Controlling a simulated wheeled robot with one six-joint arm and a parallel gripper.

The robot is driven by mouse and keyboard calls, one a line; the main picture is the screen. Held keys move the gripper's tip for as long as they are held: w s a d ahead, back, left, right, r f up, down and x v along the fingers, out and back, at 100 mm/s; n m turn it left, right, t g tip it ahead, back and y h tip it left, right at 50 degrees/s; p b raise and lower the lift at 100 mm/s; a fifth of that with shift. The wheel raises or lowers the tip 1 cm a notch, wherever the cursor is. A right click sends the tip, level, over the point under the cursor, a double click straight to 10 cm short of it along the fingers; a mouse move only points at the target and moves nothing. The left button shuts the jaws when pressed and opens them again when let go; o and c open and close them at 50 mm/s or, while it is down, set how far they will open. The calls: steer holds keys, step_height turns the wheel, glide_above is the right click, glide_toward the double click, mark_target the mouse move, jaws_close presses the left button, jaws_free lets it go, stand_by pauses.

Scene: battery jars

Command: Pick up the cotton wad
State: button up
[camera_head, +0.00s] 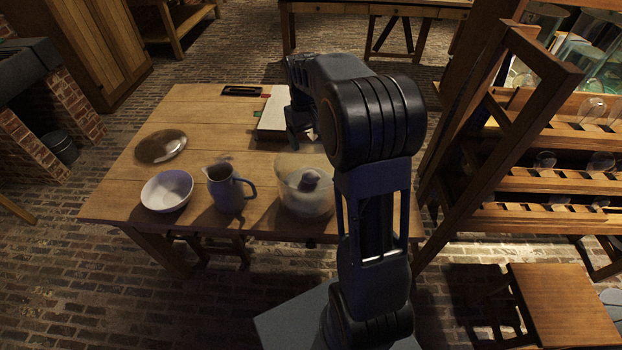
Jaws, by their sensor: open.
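I cannot make out the cotton wad for certain; my arm hides part of the table's right side. My gripper (300,138) points down over the wooden table (215,110), just right of a white book or sheaf of papers (275,113) with coloured tabs. Its fingers are small and dark here, and I see nothing held in them. A wide, pale see-through jar (303,203) stands at the table's front edge, nearer than the gripper, with a dark rounded thing showing at its middle.
A white bowl (167,191), a blue-grey jug (226,190) and a round metallic dish (160,146) stand on the left. A small dark tray (242,91) lies at the back. A wooden rack (540,181) with glassware is at right. The table's middle is clear.

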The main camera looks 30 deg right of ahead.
mark_target(311, 173)
steer(key=f, duration=0.4)
steer(key=s+f, duration=0.1)
steer(key=f, duration=0.8)
steer(key=shift+s+f, duration=0.15)
steer(key=shift+s, duration=0.15)
steer(key=shift+c, duration=0.3)
steer(key=c, duration=0.9)
